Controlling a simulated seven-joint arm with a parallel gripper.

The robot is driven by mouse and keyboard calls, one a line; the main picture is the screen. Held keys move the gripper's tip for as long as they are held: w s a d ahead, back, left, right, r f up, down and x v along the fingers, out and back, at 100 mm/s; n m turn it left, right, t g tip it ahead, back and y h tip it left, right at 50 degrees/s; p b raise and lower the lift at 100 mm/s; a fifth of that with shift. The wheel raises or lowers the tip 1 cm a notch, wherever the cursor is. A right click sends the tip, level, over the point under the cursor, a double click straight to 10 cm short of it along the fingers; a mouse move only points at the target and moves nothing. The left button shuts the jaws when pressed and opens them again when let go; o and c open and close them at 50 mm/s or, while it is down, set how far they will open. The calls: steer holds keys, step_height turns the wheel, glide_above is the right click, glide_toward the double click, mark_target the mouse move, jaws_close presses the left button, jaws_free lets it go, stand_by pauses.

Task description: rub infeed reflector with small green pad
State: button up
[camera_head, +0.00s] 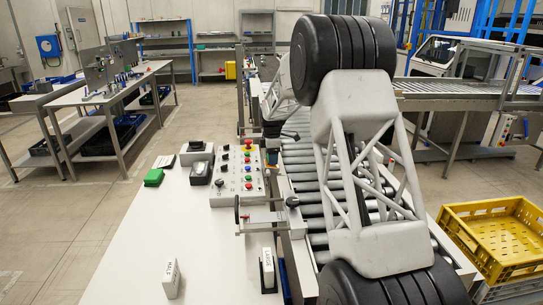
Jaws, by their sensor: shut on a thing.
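My gripper (273,128) is partly in view beyond my arm, low over the far part of the roller conveyor by the control panel. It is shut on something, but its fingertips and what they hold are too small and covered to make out. A green pad (154,177) lies on the white table, left of the panel and apart from my gripper. Bracketed posts stand at the conveyor's edges, one with a round black part (293,201). I cannot tell which part is the infeed reflector.
The control panel (237,177) with coloured buttons stands beside the roller conveyor (316,196). Black-and-white boxes (200,172) and upright label blocks (172,279) stand on the white table (128,245). A yellow crate (500,268) is at the right. The table's left front is clear.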

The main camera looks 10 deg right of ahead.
mark_target(273, 168)
steer(key=shift+s, duration=0.55)
steer(key=shift+s+r, duration=0.1)
steer(key=shift+s, duration=0.25)
steer(key=shift+s+f, duration=0.2)
steer(key=shift+s, duration=0.2)
steer(key=shift+s+r, duration=0.15)
steer(key=shift+s, duration=0.85)
step_height(273, 168, up, 8)
steer(key=shift+w+f, duration=0.1)
steer(key=shift+f, duration=0.1)
